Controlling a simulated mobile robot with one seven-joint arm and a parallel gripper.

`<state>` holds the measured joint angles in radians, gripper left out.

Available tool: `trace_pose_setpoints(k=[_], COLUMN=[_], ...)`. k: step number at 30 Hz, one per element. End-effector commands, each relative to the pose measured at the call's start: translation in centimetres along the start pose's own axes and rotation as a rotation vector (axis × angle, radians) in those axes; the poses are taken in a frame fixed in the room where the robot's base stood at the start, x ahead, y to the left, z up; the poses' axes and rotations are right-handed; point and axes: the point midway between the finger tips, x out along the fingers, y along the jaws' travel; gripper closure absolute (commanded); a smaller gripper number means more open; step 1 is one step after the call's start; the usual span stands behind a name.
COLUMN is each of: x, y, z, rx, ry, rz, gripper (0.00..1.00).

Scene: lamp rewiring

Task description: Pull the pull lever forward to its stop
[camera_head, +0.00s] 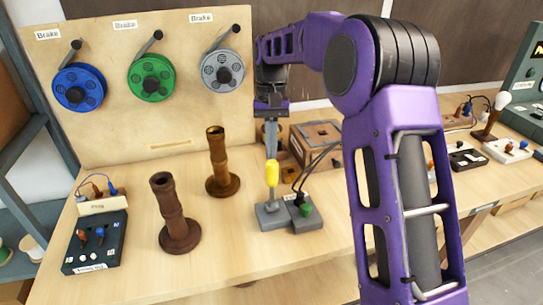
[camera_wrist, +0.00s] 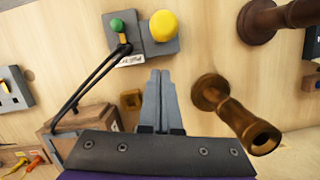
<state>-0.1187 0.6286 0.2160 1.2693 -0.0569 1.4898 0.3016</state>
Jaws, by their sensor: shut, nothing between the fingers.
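The pull lever (camera_head: 272,173) has a yellow grip on a grey stem and stands roughly upright from a grey base (camera_head: 272,217) on the table. In the wrist view its round yellow end (camera_wrist: 163,26) shows at the top, beyond my fingertips. My gripper (camera_head: 271,147) points down just behind the yellow grip in the head view. In the wrist view my gripper (camera_wrist: 160,73) has its two fingers together with nothing between them. A gap shows there between the fingertips and the yellow end. The head view does not show clearly whether they touch.
A small grey box with a green knob (camera_head: 305,210) and dark cables adjoins the lever base on the right. Two brown turned posts (camera_head: 220,165) (camera_head: 174,215) stand to the left. A wooden box (camera_head: 318,140) is behind. Bare table lies in front.

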Motion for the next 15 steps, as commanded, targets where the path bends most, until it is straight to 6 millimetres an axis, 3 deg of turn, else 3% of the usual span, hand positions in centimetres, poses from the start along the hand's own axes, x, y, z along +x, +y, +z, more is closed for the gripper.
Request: trace_pose_setpoints(k=[6, 15], x=[0.5, 0.6], y=[0.0, 0.0], z=[2.0, 2.5], rx=[0.001, 0.001], ry=[-0.001, 0.000], rz=[0.000, 0.000], gripper=[1.00, 1.00])
